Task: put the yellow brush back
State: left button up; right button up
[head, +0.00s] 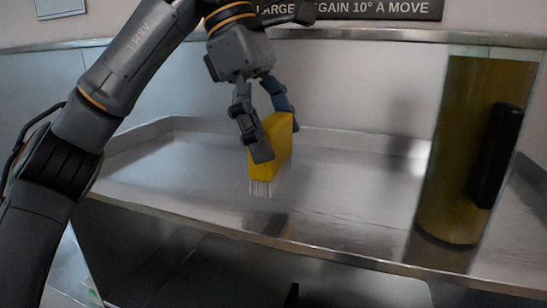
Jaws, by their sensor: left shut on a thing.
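The yellow brush (275,146) has a blocky yellow body with pale bristles pointing down. My left gripper (264,125) is shut on the yellow body, with a finger on each side of it. The brush is roughly upright over the metal counter (170,172). I cannot tell whether the bristle tips touch the counter. My right gripper is not in view.
A tall cylinder of brownish-yellow liquid (455,130) with a black handle (496,155) stands at the right of the counter. The counter has a raised back edge and an open space below. Its left and middle surface is clear. A dark sign (375,9) hangs behind.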

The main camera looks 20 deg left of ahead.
pick_arm(q)
jog(key=shift+a+f, duration=0.15)
jog(key=shift+f, duration=0.05)
jog(key=shift+w+a+f, duration=0.15)
jog(key=shift+a+f, duration=0.05)
jog(key=shift+f, duration=0.15)
notch_tip(320, 180, down, 2)
jog(key=shift+f, duration=0.2)
jog(key=shift+w+f, duration=0.1)
jog(key=shift+f, duration=0.2)
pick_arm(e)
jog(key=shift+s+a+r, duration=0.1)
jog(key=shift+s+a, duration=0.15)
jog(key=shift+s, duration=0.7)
pick_arm(q)
jog(key=shift+f, duration=0.1)
jog(key=o, duration=1.2)
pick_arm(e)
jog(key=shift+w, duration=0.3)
